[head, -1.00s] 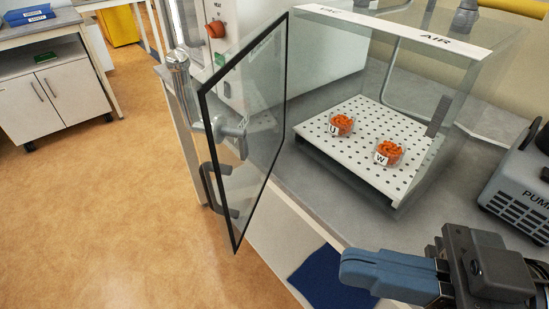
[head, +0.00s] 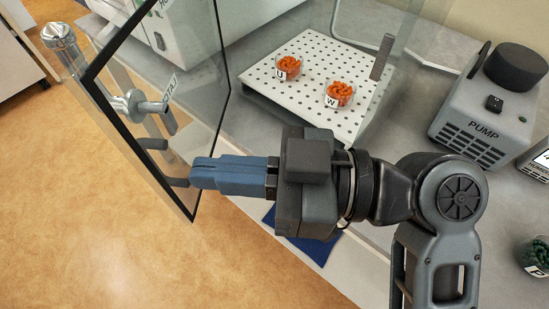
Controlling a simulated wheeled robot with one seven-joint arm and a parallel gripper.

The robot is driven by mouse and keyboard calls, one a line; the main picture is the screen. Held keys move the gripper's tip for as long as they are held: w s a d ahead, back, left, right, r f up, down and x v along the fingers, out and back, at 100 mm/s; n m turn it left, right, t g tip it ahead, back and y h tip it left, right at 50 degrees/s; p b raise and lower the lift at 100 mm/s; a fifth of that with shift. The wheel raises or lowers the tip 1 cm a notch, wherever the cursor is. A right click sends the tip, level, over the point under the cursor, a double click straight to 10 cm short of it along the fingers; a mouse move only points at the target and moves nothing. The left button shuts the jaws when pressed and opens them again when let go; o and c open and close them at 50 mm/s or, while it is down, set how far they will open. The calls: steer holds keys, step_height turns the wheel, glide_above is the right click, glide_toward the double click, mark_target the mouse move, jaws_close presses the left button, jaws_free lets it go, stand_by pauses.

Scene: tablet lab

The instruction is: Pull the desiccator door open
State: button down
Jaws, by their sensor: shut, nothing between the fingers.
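The desiccator door (head: 196,84), a clear glass panel with a black edge, stands swung well open at the left of the chamber in the head view. Its dark bar handle (head: 152,143) shows partly through the glass on the outer side. My gripper (head: 193,172), with blue fingers, is shut and empty. Its fingertips point left at the inner side of the door, close to its lower free corner; I cannot tell whether they touch. The desiccator's white perforated shelf (head: 300,104) is in plain view behind my gripper.
On the shelf stand two cups of orange pieces, U (head: 288,68) and W (head: 339,95). A grey pump (head: 490,110) is at the right. A metal tap-like fitting (head: 135,103) is beyond the door. A blue mat (head: 318,249) lies below my gripper.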

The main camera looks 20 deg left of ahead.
mark_target(150, 170)
steer(key=shift+p+x, duration=0.4)
steer(key=shift+x, duration=1.45)
steer(key=shift+s+a+t, duration=0.2)
steer(key=shift+a+t, duration=0.1)
steer(key=shift+a, duration=0.1)
steer(key=a+m+t+b, duration=0.2)
steer(key=a+m+t, duration=0.1)
steer(key=a, duration=1.2)
steer(key=shift+s+a+t, duration=0.25)
steer(key=shift+s+t, duration=0.15)
steer(key=shift+t, duration=0.3)
